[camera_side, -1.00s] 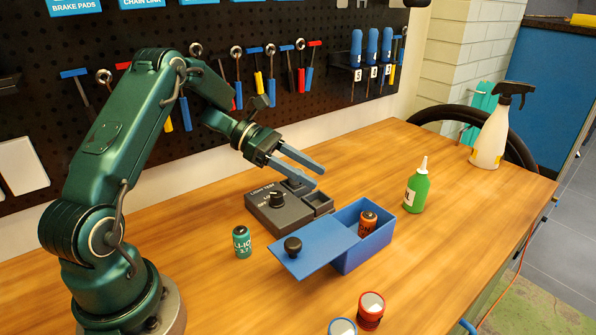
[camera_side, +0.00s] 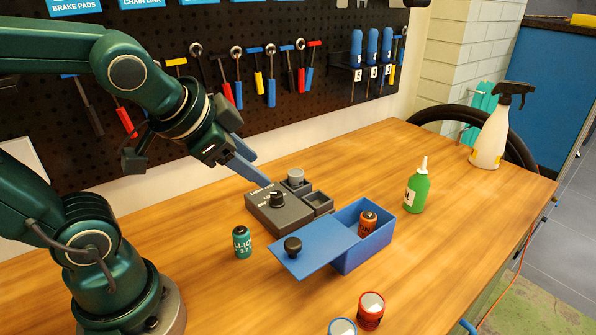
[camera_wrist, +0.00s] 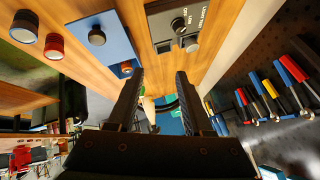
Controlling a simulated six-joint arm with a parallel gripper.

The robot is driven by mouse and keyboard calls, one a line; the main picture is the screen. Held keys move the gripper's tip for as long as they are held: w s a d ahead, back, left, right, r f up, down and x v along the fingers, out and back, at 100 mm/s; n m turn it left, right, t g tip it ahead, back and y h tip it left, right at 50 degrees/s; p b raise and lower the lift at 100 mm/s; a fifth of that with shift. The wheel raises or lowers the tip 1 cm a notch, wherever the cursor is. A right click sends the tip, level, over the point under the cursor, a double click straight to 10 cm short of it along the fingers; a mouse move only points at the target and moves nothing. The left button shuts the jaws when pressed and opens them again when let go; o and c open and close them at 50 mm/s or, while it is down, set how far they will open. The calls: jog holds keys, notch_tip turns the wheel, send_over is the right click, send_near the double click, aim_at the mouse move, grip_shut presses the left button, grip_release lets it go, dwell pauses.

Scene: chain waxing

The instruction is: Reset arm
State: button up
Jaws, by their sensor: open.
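My gripper (camera_side: 252,164) is open and empty in the side view, raised in front of the pegboard, above and left of the grey switch box. Its two parted fingers (camera_wrist: 158,95) show in the wrist view with nothing between them. The grey switch box (camera_side: 268,215) has a black knob and a small open compartment, and a grey round piece (camera_side: 296,177) stands on it. The blue box (camera_side: 378,250) is partly uncovered, with its black-knobbed lid (camera_side: 318,248) slid to the left. An orange battery (camera_side: 367,222) stands inside. A teal battery (camera_side: 242,242) stands upright on the table.
A green bottle (camera_side: 416,188) and a white spray bottle (camera_side: 491,138) stand at the right. A red cup (camera_side: 370,310) and a blue-rimmed cup (camera_side: 342,327) sit at the front edge. Tools hang on the pegboard (camera_side: 220,45) behind. The table's right side is mostly clear.

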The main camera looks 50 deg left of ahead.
jog(key=s+d+f+n+g+h, duration=0.2)
jog(key=s+d+n, duration=0.1)
jog(key=s, duration=0.3)
jog(key=shift+s+d+f, duration=0.15)
jog(key=shift+d+f, duration=0.2)
jog(key=shift+d, duration=0.2)
